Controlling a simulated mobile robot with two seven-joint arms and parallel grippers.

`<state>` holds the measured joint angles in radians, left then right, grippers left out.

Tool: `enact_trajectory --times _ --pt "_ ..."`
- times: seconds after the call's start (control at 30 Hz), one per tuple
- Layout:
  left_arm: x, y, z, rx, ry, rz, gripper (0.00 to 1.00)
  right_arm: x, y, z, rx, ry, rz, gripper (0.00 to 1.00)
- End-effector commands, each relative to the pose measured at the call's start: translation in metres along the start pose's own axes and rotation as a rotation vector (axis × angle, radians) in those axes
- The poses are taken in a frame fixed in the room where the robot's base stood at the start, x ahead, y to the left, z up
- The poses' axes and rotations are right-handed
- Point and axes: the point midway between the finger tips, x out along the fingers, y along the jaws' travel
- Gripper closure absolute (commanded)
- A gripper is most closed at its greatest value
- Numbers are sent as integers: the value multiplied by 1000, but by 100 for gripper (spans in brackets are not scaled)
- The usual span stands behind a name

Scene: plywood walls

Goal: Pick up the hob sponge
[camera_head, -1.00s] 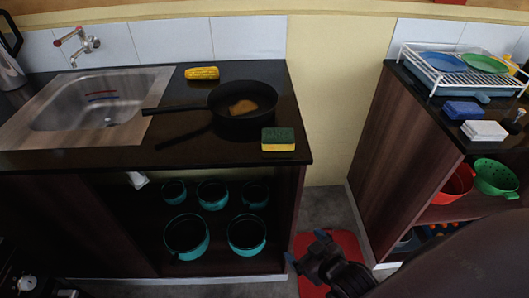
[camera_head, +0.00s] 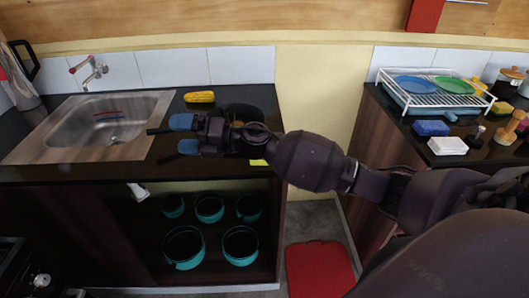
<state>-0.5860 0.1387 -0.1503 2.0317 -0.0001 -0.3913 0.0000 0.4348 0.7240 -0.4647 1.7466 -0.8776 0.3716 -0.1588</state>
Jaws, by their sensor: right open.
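My right arm reaches in from the right across the counter. Its gripper (camera_head: 182,135) is open, with blue fingertips pointing left, and I see nothing between them. The green and yellow sponge is mostly hidden behind my right arm; only a strip of the yellow sponge (camera_head: 258,162) shows below the wrist, near the counter's front right edge. I cannot tell whether the arm touches it. My left gripper is not in view.
A yellow corn cob (camera_head: 199,97) lies behind the pan, and a sink (camera_head: 95,125) is at left. Teal pots (camera_head: 184,248) stand on the shelf below. The right counter holds a dish rack (camera_head: 440,99), a blue sponge (camera_head: 431,128) and a white block (camera_head: 447,146).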

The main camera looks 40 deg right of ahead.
Motion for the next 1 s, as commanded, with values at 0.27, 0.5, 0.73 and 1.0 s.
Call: enact_trajectory --times 0.27,0.5,0.73,1.0 --pt "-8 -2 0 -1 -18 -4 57 -17 -12 30 -611 498 -293 6" --pt "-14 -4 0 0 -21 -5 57 -86 -49 72 -894 929 -640 6" --pt "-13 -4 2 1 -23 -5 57 -161 -67 102 -942 1289 -912 6" --pt "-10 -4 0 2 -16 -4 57 -193 -72 108 -914 1449 -1004 6"
